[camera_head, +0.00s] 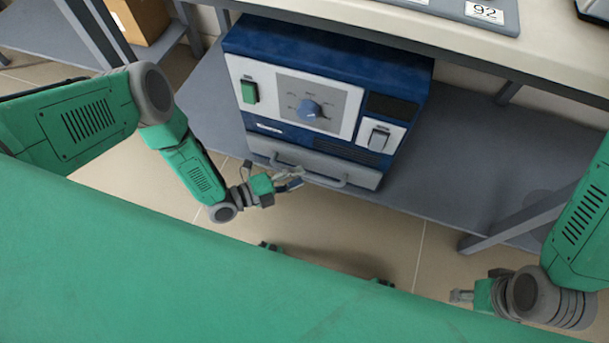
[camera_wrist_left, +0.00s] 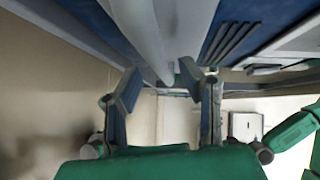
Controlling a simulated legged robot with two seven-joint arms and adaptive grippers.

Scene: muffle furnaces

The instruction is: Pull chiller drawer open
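The chiller is a blue box (camera_head: 330,45) on a low grey shelf, with a pale grey drawer (camera_head: 350,172) at its bottom. The drawer looks flush or nearly flush with the body. A light grey bar handle (camera_head: 325,181) runs across the drawer front. My left gripper (camera_head: 292,182) is at the left part of this handle. In the left wrist view its two fingers (camera_wrist_left: 167,92) are apart, and a pale bar, apparently the handle (camera_wrist_left: 142,35), reaches toward the gap between them. I cannot tell whether they touch it. My right gripper (camera_head: 458,296) is at the lower right, away from the chiller.
The chiller front has a green switch (camera_head: 249,91), a blue knob (camera_head: 309,109) and a grey rocker switch (camera_head: 379,137). A white bench top (camera_head: 400,28) overhangs the chiller. A slanted grey bench leg (camera_head: 515,222) stands right. The tiled floor (camera_head: 400,235) before the chiller is clear.

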